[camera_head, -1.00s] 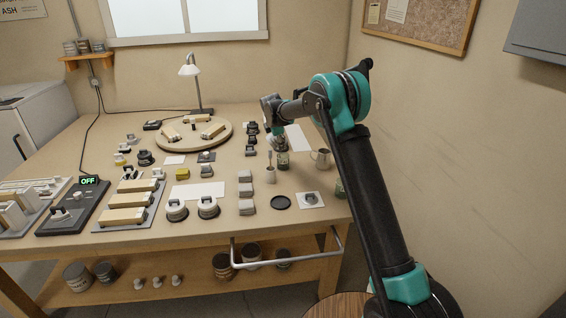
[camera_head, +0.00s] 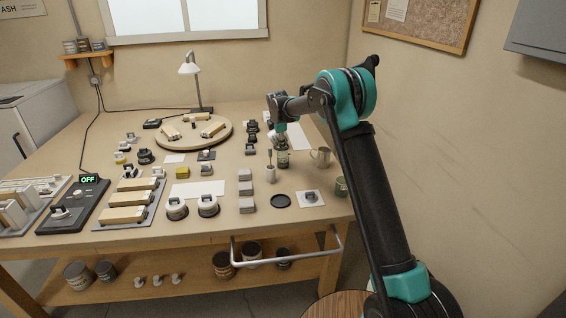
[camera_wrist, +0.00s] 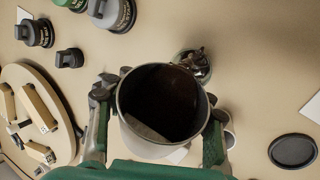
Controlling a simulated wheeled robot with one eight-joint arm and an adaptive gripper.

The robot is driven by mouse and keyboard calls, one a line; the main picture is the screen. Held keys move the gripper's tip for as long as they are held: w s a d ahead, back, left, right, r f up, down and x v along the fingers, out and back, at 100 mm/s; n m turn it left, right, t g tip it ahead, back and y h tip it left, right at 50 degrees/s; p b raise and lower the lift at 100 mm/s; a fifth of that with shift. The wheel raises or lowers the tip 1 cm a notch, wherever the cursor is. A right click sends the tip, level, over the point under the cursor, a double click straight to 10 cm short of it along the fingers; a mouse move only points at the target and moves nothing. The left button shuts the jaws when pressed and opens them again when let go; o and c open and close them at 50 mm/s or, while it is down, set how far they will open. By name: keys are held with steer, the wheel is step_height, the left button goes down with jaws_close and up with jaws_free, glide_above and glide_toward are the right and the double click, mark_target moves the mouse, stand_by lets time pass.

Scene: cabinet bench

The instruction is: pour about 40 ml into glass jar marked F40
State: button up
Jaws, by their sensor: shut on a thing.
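My gripper (camera_wrist: 157,125) is shut on a round, open-topped metal vessel (camera_wrist: 150,150), with a finger on each side. The vessel's inside is dark, and I cannot tell its fill level. In the head view, my gripper (camera_head: 281,143) is at the right rear of the bench, just above a small green can (camera_head: 283,160); I cannot tell whether that is the held vessel. A shiny, clear or metallic item (camera_wrist: 194,65) shows just beyond the vessel's rim in the wrist view. No mark F40 is readable, so I cannot tell which jar carries it.
A metal mug (camera_head: 321,157) and another green can (camera_head: 341,187) stand to the right. A cup with a brush (camera_head: 270,175) and a black disc (camera_head: 281,201) are nearer. A round wooden board (camera_head: 224,142) and several weights lie left. A lamp (camera_head: 190,69) stands behind.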

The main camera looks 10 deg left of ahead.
steer(key=shift+a+r, duration=0.1)
steer(key=shift+a, duration=0.05)
steer(key=shift+s+a+f+y+p, duration=0.3)
steer(key=shift+a+y+p, duration=0.1)
steer(key=shift+y, duration=0.3)
steer(key=shift+r+h, duration=0.15)
steer(key=shift+h, duration=1.15)
steer(key=shift+w+d+f+n+t+h, duration=0.1)
steer(key=shift+d+f+n+t+h, duration=0.1)
steer(key=shift+d+n+t+h, duration=0.15)
